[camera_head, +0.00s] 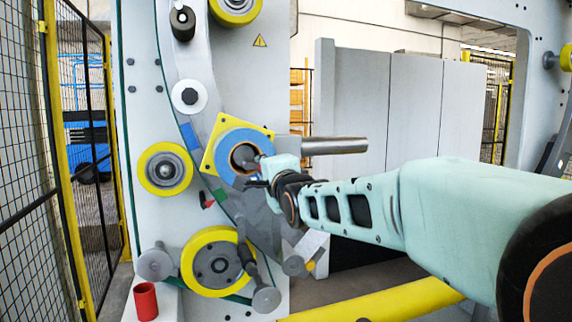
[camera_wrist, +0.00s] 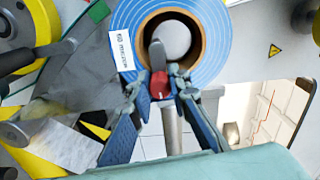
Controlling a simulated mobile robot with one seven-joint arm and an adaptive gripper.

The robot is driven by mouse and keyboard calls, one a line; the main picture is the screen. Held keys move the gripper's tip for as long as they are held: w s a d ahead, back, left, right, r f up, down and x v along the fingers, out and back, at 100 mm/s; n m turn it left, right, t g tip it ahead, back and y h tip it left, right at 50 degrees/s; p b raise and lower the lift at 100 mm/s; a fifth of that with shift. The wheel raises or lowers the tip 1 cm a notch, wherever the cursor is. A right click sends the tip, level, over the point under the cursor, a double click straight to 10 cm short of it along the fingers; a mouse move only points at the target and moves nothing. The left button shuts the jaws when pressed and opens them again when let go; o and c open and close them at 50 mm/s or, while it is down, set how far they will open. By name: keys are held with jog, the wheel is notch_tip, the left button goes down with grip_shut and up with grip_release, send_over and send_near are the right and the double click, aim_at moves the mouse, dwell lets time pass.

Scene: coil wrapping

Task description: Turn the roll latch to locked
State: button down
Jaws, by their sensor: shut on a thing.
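The roll latch (camera_wrist: 158,84) shows in the wrist view as a red piece with a grey lever (camera_wrist: 157,54) standing up from it, in front of the roll's core. My gripper (camera_wrist: 160,86) is shut on the latch, with one finger on each side of the red piece. The blue roll (camera_wrist: 215,55) with white stripes, a brown core and a white label is behind it on a grey spindle (camera_wrist: 174,40). In the head view my gripper (camera_head: 258,182) is at the lower front of the blue roll (camera_head: 226,145), and I cannot make out the latch there.
A yellow plate (camera_head: 211,160) is behind the roll. A metal bar (camera_head: 335,146) sticks out to the right. Yellow-rimmed rollers (camera_head: 165,169) and a large yellow wheel (camera_head: 186,262) surround it. A red cup (camera_head: 146,301) stands at lower left. Mesh fencing (camera_head: 30,190) is at far left.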

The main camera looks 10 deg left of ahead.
aim_at(257, 131)
jog(key=m, duration=0.2)
jog(key=f+m, duration=0.1)
jog(key=f+m+b, duration=0.1)
jog(key=m, duration=0.1)
jog(key=shift+s+a+m, duration=0.1)
jog(key=shift+a+m, duration=0.1)
jog(key=shift+m, duration=0.1)
dwell(0.5)
jog(key=c, duration=1.8)
grip_release()
jog(key=shift+a, duration=0.1)
jog(key=shift+r, duration=0.1)
notch_tip(257, 131, up, 10)
jog(key=shift+r, duration=0.1)
jog(key=shift+s+a+r, duration=0.15)
jog(key=shift+s, duration=0.05)
jog(key=shift+w+f, duration=0.15)
jog(key=shift+f, duration=0.05)
